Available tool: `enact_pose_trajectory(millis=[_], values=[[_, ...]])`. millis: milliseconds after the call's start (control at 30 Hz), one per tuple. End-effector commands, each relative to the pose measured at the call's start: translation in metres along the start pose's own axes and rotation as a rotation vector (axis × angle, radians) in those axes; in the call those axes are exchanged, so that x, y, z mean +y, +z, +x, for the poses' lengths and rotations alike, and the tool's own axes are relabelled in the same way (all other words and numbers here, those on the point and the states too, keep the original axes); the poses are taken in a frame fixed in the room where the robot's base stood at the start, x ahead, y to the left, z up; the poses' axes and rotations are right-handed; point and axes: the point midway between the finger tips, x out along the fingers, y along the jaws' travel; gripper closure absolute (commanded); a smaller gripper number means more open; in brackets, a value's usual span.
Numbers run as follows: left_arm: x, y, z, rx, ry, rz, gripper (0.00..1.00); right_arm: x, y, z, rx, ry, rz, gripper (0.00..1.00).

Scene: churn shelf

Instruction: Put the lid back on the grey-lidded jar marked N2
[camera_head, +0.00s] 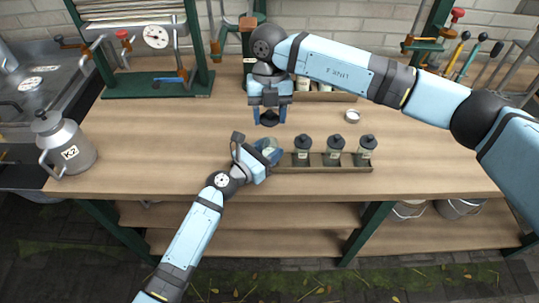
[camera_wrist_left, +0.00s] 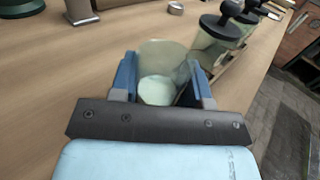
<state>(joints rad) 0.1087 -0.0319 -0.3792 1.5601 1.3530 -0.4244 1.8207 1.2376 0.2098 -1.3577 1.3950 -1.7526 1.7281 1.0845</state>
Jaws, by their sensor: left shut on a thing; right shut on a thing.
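An open glass jar (camera_head: 269,145) with pale contents stands upright at the left end of the front row. My left gripper (camera_head: 268,153) is shut around its sides. In the left wrist view the jar (camera_wrist_left: 163,60) shows its open mouth and pale contents between the fingers of the left gripper (camera_wrist_left: 160,92). My right gripper (camera_head: 270,117) is shut on a dark grey lid (camera_head: 269,119). It holds the lid above the bench, behind the open jar and apart from it. The N2 marking cannot be read on the held jar.
Several lidded jars (camera_head: 334,150) stand in a wooden tray (camera_head: 325,169) just right of the open jar. A small round tin (camera_head: 352,116) lies behind them. A milk can (camera_head: 66,145) stands far left, a green press (camera_head: 155,85) at back left. The bench between is clear.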

Motion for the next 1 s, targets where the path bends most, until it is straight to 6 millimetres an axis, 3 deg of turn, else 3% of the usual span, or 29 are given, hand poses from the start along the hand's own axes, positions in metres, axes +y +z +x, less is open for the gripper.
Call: enact_pose_trajectory(millis=[167, 467, 1000], values=[[0.000, 0.000, 0.000, 0.000, 0.000, 0.000, 1.00, 0.000, 0.002, 0.008, 0.002, -0.001, 0.001, 0.77], [0.000, 0.000, 0.000, 0.000, 0.000, 0.000, 1.00, 0.000, 0.009, 0.048, 0.004, -0.001, 0.000, 0.77], [0.000, 0.000, 0.000, 0.000, 0.000, 0.000, 1.00, 0.000, 0.009, 0.050, 0.003, -0.001, 0.000, 0.77]])
